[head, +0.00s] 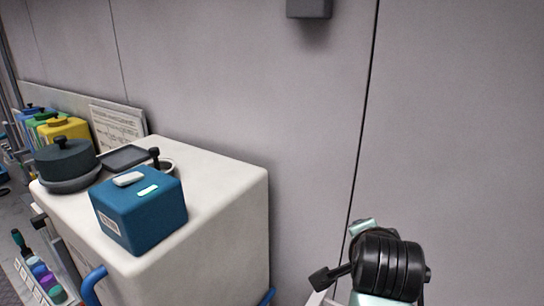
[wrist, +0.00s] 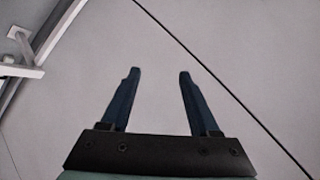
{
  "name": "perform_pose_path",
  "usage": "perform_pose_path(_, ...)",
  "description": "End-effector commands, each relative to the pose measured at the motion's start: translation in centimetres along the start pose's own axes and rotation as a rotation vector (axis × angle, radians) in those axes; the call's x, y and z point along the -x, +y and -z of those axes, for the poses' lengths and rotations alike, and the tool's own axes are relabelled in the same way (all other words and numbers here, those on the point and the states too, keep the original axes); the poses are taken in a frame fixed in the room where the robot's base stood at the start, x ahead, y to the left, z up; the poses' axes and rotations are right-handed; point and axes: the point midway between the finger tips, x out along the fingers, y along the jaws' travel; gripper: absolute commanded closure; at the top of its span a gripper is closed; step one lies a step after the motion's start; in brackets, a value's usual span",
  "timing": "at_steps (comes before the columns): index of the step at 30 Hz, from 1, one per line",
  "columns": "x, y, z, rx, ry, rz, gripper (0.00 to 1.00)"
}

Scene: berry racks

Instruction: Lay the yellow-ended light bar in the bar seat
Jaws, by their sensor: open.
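My gripper (wrist: 159,72) shows in the wrist view with its two dark blue fingers apart and nothing between them. Behind the fingers is only a plain grey wall panel with a dark seam. In the head view a dark, ribbed part of my arm shows at the lower right; the fingers are not visible there. I see no yellow-ended light bar in either view. I cannot make out a bar seat; a white bracket and rail (wrist: 28,52) stand at the upper left of the wrist view, but I cannot tell what they belong to.
A white cabinet (head: 225,195) at the left holds a blue box (head: 140,215) and a dark lidded pot (head: 66,160). Coloured containers (head: 65,130) stand behind it. A rack of small coloured items (head: 45,278) is at the lower left. A grey wall (head: 300,120) closes the back.

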Motion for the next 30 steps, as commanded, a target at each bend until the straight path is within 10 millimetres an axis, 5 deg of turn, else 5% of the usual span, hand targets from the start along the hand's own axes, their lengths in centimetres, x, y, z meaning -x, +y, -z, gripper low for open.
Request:
perform_pose_path(1,2.8,-4.5,0.3,0.124,0.071,0.156,0.38)
perform_pose_path(3,7.4,-9.9,0.7,0.294,0.193,0.354,0.38)
perform_pose_path(6,15.6,-16.0,0.9,0.496,0.407,0.603,0.38)
perform_pose_path(10,26.6,-20.3,0.7,0.668,0.707,0.838,0.38)
perform_pose_path(15,36.7,-21.2,0.4,0.755,1.007,0.991,0.38)
perform_pose_path(20,40.1,-21.0,0.4,0.772,1.117,1.028,0.38)
perform_pose_path(30,40.2,-21.0,0.4,0.774,1.121,1.027,0.38)
